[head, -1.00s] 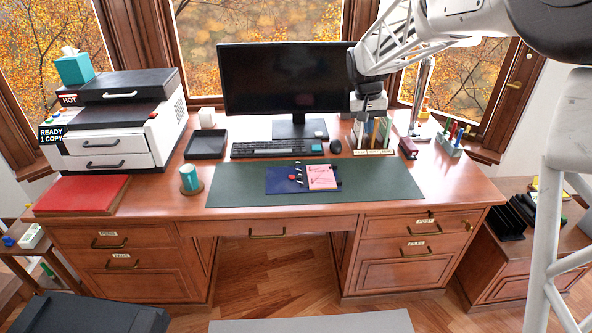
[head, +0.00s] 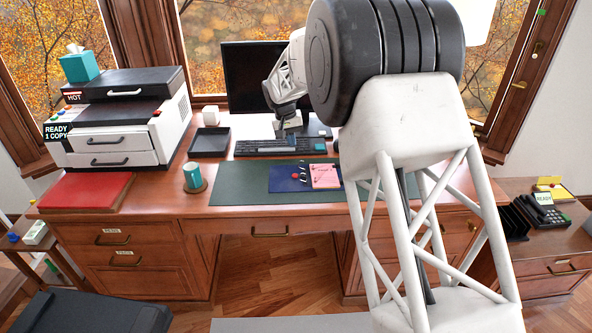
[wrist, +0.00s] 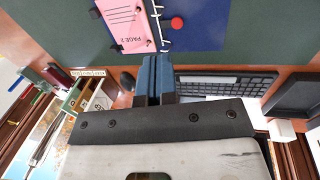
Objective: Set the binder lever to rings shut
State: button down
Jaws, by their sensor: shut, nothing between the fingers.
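The binder (head: 284,183) lies open on the green desk mat, dark blue with a pink page (head: 325,176) on its right side. In the wrist view the binder (wrist: 198,30) shows at the top, with the pink page (wrist: 122,18), light metal rings (wrist: 158,22) beside it and a round red knob (wrist: 177,22). I cannot tell which part is the lever or whether the rings are shut. My gripper (head: 287,130) is above the keyboard, behind the binder and apart from it. In the wrist view its blue fingers (wrist: 153,68) are together and empty.
The green mat (head: 240,182) has free room left of the binder. The keyboard (head: 265,147) and monitor (head: 245,75) stand behind. A teal mug (head: 192,176) and black tray (head: 209,141) are at left. A mouse and labelled organiser (wrist: 85,98) show in the wrist view.

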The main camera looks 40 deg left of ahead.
jog(key=a+f, duration=0.1)
jog(key=s+a, duration=0.1)
jog(key=s+a+f, duration=0.1)
jog(key=a, duration=0.1)
jog(key=shift+f, duration=0.3)
jog(key=shift+f, duration=0.1)
jog(key=f, duration=0.3)
jog(key=w+d+f, duration=0.1)
jog(key=f, duration=0.5)
jog(key=shift+w+d+f, duration=0.2)
jog(key=shift+d+f, duration=0.05)
jog(key=shift+f, duration=0.05)
jog(key=shift+w+d+f, duration=0.4)
jog(key=shift+w+d, duration=0.3)
jog(key=shift+w, duration=0.05)
jog(key=shift+w+d+f, duration=0.45)
jog(key=shift+w+d, duration=0.15)
